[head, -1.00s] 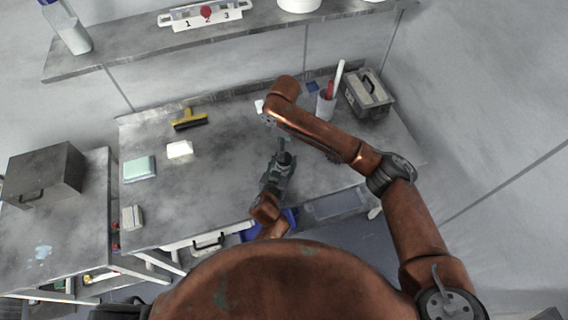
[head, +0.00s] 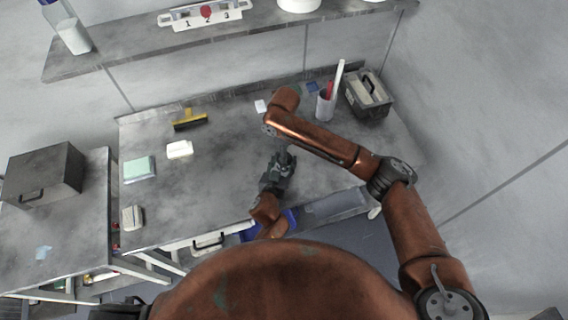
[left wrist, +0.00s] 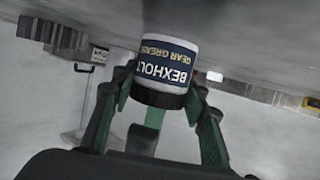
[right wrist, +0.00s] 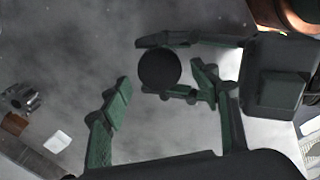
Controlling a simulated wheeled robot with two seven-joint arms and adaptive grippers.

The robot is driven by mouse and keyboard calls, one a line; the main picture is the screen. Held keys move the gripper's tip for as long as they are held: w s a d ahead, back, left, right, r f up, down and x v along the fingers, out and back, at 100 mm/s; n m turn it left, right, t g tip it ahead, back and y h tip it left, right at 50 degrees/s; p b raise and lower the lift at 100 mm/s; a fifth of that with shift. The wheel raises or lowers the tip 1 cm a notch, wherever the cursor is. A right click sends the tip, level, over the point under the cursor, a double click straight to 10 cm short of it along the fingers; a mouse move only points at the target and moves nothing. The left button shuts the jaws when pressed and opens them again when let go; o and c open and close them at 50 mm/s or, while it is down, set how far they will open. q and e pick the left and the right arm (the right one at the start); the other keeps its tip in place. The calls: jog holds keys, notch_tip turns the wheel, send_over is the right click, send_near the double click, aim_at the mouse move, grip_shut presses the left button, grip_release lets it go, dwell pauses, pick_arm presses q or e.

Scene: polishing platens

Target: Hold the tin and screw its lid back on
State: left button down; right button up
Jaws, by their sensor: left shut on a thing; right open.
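The tin (left wrist: 165,62) is white and dark blue, lettered BEXHOLT GEAR GREASE, and appears upside down in the left wrist view. It stands on the bench with its black lid (left wrist: 160,97) at its upper end; I cannot tell how tightly the lid sits. The lid's round top (right wrist: 160,69) shows in the right wrist view. My left gripper (left wrist: 162,84) is shut around the tin, one finger on each side. My right gripper (right wrist: 160,92) is open above the tin, its fingers apart on either side of the lid, not visibly touching it. In the head view, the right forearm partly covers this area.
A cup (head: 325,108) with red and white sticks and a grey toolbox (head: 368,95) stand at the back right.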

jog(key=shift+f, duration=1.35)
jog(key=c, duration=1.2)
jog(key=m, duration=0.6)
jog(key=shift+m, duration=0.4)
jog(key=o, duration=1.2)
jog(key=shift+o, duration=0.2)
